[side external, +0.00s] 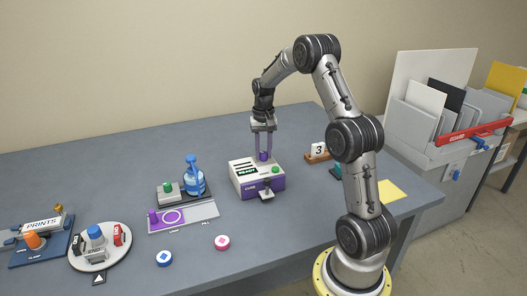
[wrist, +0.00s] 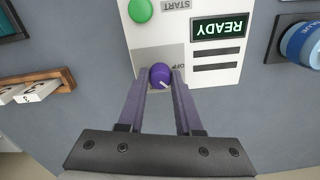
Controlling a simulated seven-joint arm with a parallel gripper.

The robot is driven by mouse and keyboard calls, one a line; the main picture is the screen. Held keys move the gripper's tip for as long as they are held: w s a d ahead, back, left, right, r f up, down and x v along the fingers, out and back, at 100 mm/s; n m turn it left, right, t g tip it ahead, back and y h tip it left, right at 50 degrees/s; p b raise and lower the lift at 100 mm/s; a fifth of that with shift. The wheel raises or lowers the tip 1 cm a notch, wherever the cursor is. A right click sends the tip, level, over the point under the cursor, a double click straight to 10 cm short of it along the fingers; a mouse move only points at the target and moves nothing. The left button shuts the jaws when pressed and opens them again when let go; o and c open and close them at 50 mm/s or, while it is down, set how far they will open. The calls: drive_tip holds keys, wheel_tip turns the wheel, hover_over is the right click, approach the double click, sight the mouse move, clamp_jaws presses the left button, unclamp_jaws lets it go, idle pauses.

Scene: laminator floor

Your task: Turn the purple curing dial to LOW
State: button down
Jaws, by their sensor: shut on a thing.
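The purple curing dial (side external: 264,156) stands on top of the white and purple curing unit (side external: 240,184). My gripper (side external: 264,151) reaches straight down from above and is shut on the dial. In the wrist view the purple dial (wrist: 160,74) sits between the two fingertips of my gripper (wrist: 161,73), on a grey panel (wrist: 144,62) of the unit. The dial's white pointer mark slants to the lower right there. An upside-down OFF label shows beside the dial. I cannot make out a LOW label; the fingers cover part of the panel.
The unit also has a lit READY display (wrist: 219,27) and a green START button (wrist: 141,11). A wooden block with number tiles (side external: 317,155) stands to its right. A blue bottle (side external: 194,178) on a station stands to its left. The table behind is clear.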

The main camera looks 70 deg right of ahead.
sight(263, 153)
drive_tip(key=shift+r+m, duration=0.1)
drive_tip(key=shift+m, duration=0.2)
drive_tip(key=c, duration=0.6)
unclamp_jaws()
wheel_tip(263, 153, up, 14)
idle(0.6)
